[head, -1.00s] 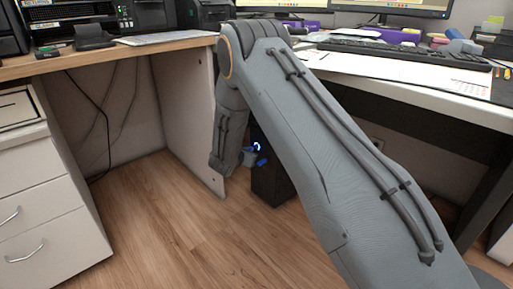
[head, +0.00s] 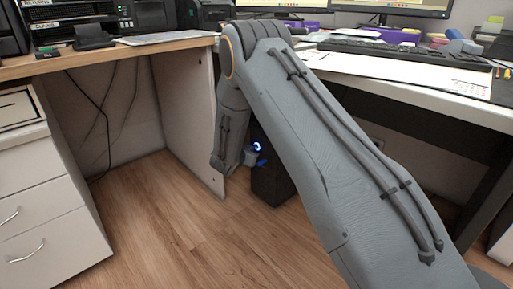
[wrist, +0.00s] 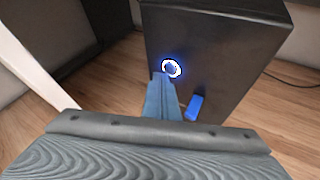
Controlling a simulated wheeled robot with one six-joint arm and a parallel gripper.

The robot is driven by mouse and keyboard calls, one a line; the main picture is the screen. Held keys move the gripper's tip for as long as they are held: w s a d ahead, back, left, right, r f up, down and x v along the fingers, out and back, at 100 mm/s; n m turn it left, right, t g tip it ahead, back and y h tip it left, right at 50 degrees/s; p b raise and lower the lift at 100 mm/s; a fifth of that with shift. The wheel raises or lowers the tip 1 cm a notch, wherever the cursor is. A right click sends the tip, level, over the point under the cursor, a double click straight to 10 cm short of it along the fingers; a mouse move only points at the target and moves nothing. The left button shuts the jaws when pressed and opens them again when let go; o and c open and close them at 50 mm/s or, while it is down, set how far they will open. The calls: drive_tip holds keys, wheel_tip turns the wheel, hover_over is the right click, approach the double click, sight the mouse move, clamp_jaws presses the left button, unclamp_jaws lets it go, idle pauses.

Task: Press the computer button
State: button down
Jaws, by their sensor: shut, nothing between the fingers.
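The computer (head: 270,185) is a black tower standing on the floor under the desk. Its button (head: 257,147) shows as a glowing blue-white ring on the front face. The button also shows in the wrist view (wrist: 172,68), near the top of the tower's front (wrist: 215,65). My gripper (wrist: 162,78) is shut and empty, with its blue-grey fingertips just below and slightly left of the ring in the picture. I cannot tell whether they touch the tower. In the head view my gripper (head: 250,157) is small and partly hidden by my arm.
A small blue stick (wrist: 195,107) juts from the tower's front, right of my fingers. A white desk panel (head: 185,110) stands left of the tower. The desk top (head: 420,80) is above, with a keyboard and papers. The wooden floor (head: 190,235) in front is clear.

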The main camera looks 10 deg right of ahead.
drive_tip(key=shift+w+d+r, duration=0.1)
drive_tip(key=shift+w+d, duration=0.3)
drive_tip(key=shift+d, duration=0.3)
idle(1.1)
drive_tip(key=shift+a, duration=0.1)
drive_tip(key=shift+s+a, duration=0.45)
drive_tip(key=shift+a, duration=0.3)
drive_tip(key=shift+p, duration=0.3)
drive_tip(key=s+a, duration=0.1)
drive_tip(key=a+p, duration=0.1)
drive_tip(key=s+a, duration=0.1)
drive_tip(key=a, duration=0.1)
drive_tip(key=shift+s+a, duration=0.1)
drive_tip(key=shift+s, duration=0.2)
